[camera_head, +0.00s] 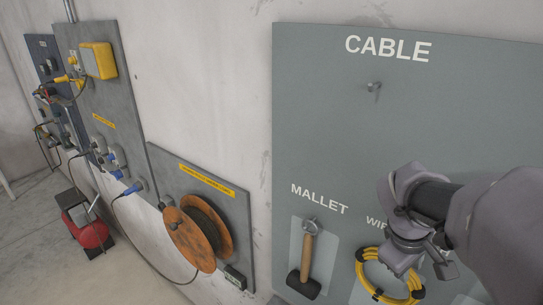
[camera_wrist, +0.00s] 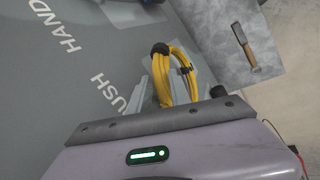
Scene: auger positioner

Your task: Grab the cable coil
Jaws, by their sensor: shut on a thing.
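The yellow cable coil (camera_head: 363,278) hangs as a loop with dark ties in front of the grey tool board (camera_head: 320,110), at the lower right of the head view. My gripper (camera_head: 402,262) is shut on the top of the coil. In the wrist view the coil (camera_wrist: 163,82) sits at the fingertips (camera_wrist: 160,95), with a black tie at its top. Part of the coil is hidden behind my gripper. I cannot tell whether the coil touches the board or a hook.
An empty hook (camera_head: 374,87) sticks out under the CABLE label. A mallet (camera_head: 307,252) hangs left of the coil. An orange cable reel (camera_head: 190,240) is mounted on a panel at the left. The board's upper middle is clear.

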